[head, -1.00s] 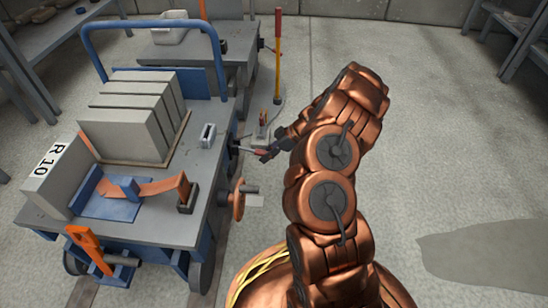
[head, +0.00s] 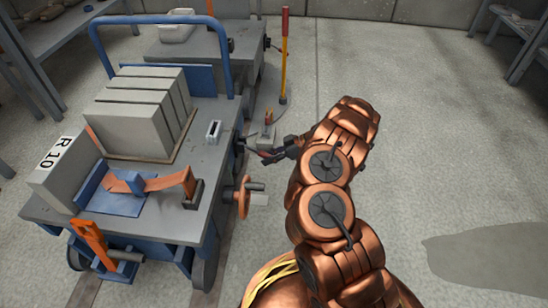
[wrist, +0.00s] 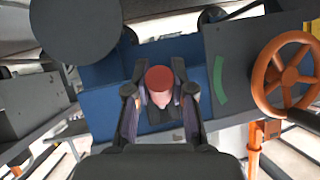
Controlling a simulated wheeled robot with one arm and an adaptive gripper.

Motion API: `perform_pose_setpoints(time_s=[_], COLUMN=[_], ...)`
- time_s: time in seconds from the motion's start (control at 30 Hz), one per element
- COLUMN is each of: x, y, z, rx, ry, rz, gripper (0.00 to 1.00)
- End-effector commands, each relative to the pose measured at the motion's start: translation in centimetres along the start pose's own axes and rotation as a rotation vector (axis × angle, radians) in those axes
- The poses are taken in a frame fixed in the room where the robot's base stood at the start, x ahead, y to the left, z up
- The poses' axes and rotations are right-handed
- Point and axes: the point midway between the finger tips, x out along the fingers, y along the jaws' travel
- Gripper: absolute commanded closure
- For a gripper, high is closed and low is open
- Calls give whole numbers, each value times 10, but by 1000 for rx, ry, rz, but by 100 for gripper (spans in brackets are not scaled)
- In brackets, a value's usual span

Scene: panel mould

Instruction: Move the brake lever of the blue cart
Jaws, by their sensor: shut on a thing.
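The blue cart (head: 135,228) stands at the left in the head view, with a grey top and a blue push handle (head: 160,20). Its brake lever has a red-ended grip (wrist: 160,79), which sits between my fingers in the wrist view. My gripper (head: 266,155) is at the cart's right side in the head view, shut on this lever. Behind the grip, the wrist view shows the cart's blue side and a green curved mark (wrist: 219,80) on a grey plate. The lever's pivot is hidden by the grip and fingers.
An orange handwheel (head: 243,197) sticks out from the cart's side, close to my gripper; it also shows in the wrist view (wrist: 288,75). Grey blocks (head: 140,115) load the cart. A yellow post (head: 284,70) stands behind.

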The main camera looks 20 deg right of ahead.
Motion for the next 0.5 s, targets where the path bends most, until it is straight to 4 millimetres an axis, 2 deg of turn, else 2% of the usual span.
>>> perform_pose_setpoints(time_s=[0.43, 0.47, 0.5], x=[2, 2, 2], y=[4, 4, 4], z=[-2, -2, -2], rx=[-5, -5, -5], ry=[1, 2, 2], rz=[9, 9, 8], gripper=[100, 74, 70])
